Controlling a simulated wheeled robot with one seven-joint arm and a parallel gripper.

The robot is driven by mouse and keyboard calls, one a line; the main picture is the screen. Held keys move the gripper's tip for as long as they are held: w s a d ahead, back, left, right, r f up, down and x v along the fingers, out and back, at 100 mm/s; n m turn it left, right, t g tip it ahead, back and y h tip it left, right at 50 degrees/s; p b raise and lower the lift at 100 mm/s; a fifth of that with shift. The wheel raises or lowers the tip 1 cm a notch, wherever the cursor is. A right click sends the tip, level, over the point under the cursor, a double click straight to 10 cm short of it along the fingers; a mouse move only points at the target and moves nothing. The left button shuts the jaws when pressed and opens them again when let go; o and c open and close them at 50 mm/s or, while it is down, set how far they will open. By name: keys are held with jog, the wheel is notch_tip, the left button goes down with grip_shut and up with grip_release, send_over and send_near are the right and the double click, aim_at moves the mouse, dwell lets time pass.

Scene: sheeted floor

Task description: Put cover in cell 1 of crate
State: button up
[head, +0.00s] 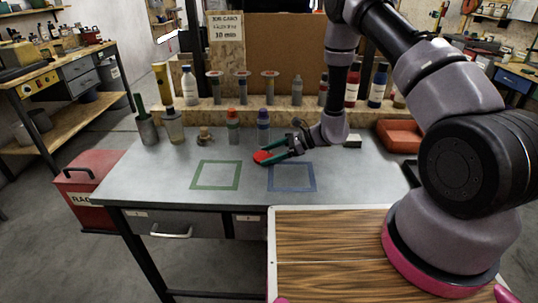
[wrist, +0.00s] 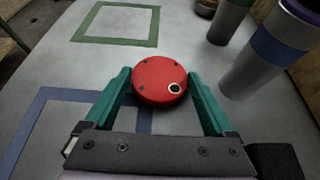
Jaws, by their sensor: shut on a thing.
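The cover appears to be a round red disc with small dark dots and one light-ringed hole. My gripper (head: 270,153) has its green fingers shut on the red cover (head: 261,157), one on each side, over the grey table. The cover (wrist: 158,76) also shows between the fingertips in the wrist view. I cannot tell how far it is above the tabletop. An orange-red open bin (head: 399,132), perhaps the crate, stands at the table's right, partly behind my arm. Its cells cannot be made out.
A green square outline (head: 216,188) and a blue one (head: 292,190) mark the table (head: 150,180). A red-capped container (head: 233,127) and a purple-topped one (head: 263,127) stand behind. Several bottles line a wooden shelf (head: 225,104). The front left tabletop is clear.

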jog(key=shift+f, duration=0.15)
jog(key=o, duration=1.3)
jog(key=shift+r, duration=0.2)
jog(key=v, duration=1.2)
